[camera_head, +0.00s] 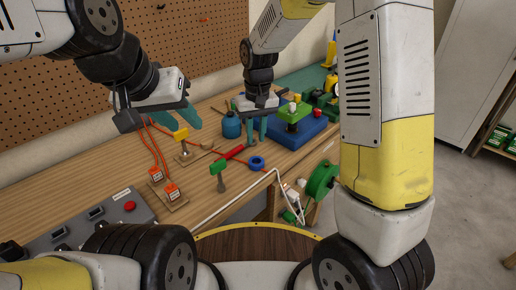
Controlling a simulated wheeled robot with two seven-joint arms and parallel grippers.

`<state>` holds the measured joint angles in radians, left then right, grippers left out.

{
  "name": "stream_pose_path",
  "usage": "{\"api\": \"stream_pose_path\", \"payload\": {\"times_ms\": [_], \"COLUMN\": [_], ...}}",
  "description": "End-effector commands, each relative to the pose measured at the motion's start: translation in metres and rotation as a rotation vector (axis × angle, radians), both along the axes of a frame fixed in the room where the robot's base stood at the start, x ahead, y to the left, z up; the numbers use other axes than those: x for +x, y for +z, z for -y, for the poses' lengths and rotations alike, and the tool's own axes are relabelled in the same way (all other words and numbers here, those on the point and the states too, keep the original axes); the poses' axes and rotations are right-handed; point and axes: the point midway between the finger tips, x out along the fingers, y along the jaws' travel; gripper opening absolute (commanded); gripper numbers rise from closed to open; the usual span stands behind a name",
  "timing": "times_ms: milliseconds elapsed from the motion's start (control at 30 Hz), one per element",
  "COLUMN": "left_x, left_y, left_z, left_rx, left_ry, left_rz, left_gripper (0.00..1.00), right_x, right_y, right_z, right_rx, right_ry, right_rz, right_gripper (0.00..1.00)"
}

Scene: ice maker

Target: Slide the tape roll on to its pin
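A small blue ring (257,162), which looks like the tape roll, lies on the wooden workbench (190,218) near its front edge. A red rod (234,152) lies behind it to the left. A small stand with a green top (218,168) is left of the ring. I cannot tell which part is the pin. My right gripper (257,129) points down behind the ring, apart from it, with its teal fingers spread and nothing seen between them. My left gripper (170,122) is further left above the bench, its fingers apart; I see nothing held.
Orange blocks with cables (172,191) and a grey panel with a red button (105,222) are at the left. A blue block with a green top (300,128) stands right of my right gripper. A green reel (321,180) is at the bench's front. A pegboard (170,45) is behind.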

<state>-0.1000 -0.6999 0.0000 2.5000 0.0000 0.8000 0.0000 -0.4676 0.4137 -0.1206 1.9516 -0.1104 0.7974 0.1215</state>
Motion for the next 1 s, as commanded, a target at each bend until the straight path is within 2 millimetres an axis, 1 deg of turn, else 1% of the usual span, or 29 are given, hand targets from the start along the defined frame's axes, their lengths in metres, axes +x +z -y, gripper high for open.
{"api": "stream_pose_path", "payload": {"times_ms": [33, 100, 200, 467, 733, 833, 1000], "left_x": [0.0, 0.0, 0.0, 0.0, 0.0, 0.0, 0.0], "left_y": [0.0, 0.0, 0.0, 0.0, 0.0, 0.0, 0.0], "left_z": [0.0, 0.0, 0.0, 0.0, 0.0, 0.0, 0.0], "left_rx": [0.0, 0.0, 0.0, 0.0, 0.0, 0.0, 0.0], "left_ry": [0.0, 0.0, 0.0, 0.0, 0.0, 0.0, 0.0], "left_rz": [0.0, 0.0, 0.0, 0.0, 0.0, 0.0, 0.0], "left_gripper": [0.36, 0.36, 0.36, 0.36, 0.36, 0.36, 0.36], "right_x": [0.002, 0.005, 0.006, 0.006, 0.005, 0.005, 0.005], "right_y": [-0.011, -0.021, -0.029, -0.057, -0.095, -0.104, -0.106], "right_z": [-0.006, -0.011, -0.014, -0.015, -0.017, -0.018, -0.018], "right_rx": [-0.014, -0.027, -0.036, -0.038, -0.038, -0.036, -0.036], "right_ry": [0.011, 0.019, 0.025, 0.025, 0.025, 0.025, 0.025], "right_rz": [-0.014, -0.022, -0.03, -0.032, -0.032, -0.031, -0.029], "right_gripper": [0.23, 0.23, 0.23, 0.23, 0.23, 0.23, 0.23]}}
